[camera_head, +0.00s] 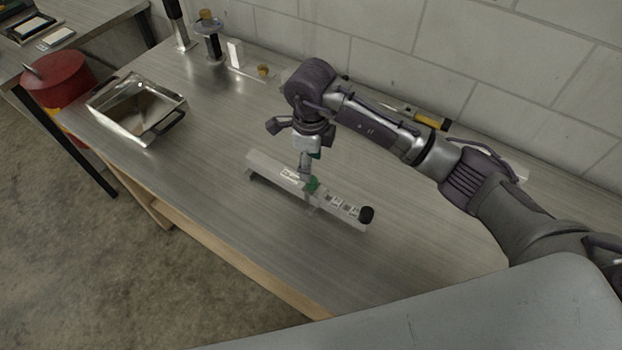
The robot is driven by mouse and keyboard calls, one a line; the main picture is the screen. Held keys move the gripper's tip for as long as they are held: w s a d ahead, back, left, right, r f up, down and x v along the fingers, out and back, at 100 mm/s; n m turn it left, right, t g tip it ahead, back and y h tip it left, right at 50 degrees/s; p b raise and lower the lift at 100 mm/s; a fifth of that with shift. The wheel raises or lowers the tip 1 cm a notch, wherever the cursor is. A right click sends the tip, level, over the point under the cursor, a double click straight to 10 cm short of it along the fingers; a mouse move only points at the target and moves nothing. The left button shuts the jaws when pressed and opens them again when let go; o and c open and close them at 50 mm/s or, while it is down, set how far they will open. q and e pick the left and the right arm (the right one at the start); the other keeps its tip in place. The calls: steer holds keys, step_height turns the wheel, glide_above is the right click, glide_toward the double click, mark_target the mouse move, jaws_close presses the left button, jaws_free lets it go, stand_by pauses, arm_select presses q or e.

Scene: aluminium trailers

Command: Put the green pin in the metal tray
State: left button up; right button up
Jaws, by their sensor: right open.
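The green pin (313,184) stands at the middle of a long grey bar-shaped holder (262,164) on the workbench. My right gripper (306,170) comes down from above, with its fingertips right at the pin. It is open; whether the fingers touch the pin is too small to tell. The metal tray (110,101), a shiny open box with dark handles, sits empty-looking near the bench's left front edge, well to the left of the gripper. My left gripper is not in view.
The holder has a black knob (366,214) at its right end. A yellow-and-black tool (432,119) lies by the wall. Small items, including a white block (235,53), stand at the back. The bench between tray and holder is clear. A red drum (60,79) stands left.

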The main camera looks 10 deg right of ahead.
mark_target(311, 188)
steer(key=shift+s+f, duration=0.1)
steer(key=shift+f, duration=0.15)
steer(key=f+p, duration=0.3)
steer(key=f, duration=0.1)
steer(key=shift+s+d, duration=0.1)
steer(key=shift+s, duration=0.25)
steer(key=shift+w+f, duration=0.15)
steer(key=shift+f, duration=0.2)
steer(key=shift+r, duration=0.1)
jaws_close()
